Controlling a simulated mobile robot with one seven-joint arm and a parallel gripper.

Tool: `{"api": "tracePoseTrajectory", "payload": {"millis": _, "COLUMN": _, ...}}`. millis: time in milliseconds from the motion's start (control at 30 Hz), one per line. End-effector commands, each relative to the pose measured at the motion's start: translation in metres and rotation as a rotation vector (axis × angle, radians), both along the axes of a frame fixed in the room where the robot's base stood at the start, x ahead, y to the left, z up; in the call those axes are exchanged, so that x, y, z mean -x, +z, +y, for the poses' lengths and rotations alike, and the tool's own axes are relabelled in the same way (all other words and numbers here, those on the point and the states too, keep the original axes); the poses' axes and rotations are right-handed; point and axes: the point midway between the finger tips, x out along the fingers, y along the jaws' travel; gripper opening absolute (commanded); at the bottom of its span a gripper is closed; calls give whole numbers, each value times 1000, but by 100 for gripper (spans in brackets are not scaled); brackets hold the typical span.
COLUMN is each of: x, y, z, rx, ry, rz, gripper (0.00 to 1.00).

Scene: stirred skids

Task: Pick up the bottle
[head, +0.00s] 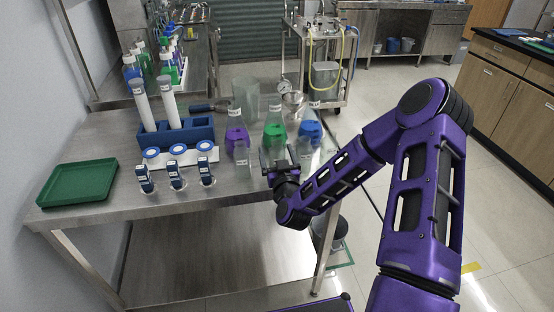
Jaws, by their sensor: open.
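Several vessels stand upright together on the right part of the steel table (110,140). They include a purple-filled flask (236,138), a green-filled flask (274,134) and a blue-filled flask (310,132). A small clear bottle (242,160) stands in front of the purple flask, and another clear vessel (304,155) stands to the right, partly behind my arm. I cannot tell which one the task means. My gripper (272,155) is open at the table's front right, in front of the green flask and between the two clear vessels. Its fingertips are small and hard to make out.
A blue rack (178,136) holds two tall white tubes. Several blue-topped items (176,176) stand in front of it. A green tray (78,184) lies at the left. A steel cart (318,70) stands behind.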

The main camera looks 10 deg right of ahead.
Motion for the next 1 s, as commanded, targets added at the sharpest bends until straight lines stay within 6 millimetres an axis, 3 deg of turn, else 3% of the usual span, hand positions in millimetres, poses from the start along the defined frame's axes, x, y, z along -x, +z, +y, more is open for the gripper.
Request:
{"api": "tracePoseTrajectory", "payload": {"millis": 200, "x": -23, "y": 0, "z": -1, "rx": -1, "ry": 1, "rz": 0, "gripper": 92}}
{"api": "tracePoseTrajectory", "payload": {"millis": 433, "x": -24, "y": 0, "z": -1, "rx": 0, "ry": 1, "rz": 0, "gripper": 92}}
{"api": "tracePoseTrajectory", "payload": {"millis": 900, "x": -24, "y": 0, "z": -1, "rx": 0, "ry": 1, "rz": 0, "gripper": 7}}
{"api": "tracePoseTrajectory", "payload": {"millis": 933, "x": -24, "y": 0, "z": -1, "rx": 0, "ry": 1, "rz": 0, "gripper": 2}}
{"api": "tracePoseTrajectory", "payload": {"millis": 1000, "x": -24, "y": 0, "z": -1, "rx": 0, "ry": 1, "rz": 0, "gripper": 2}}
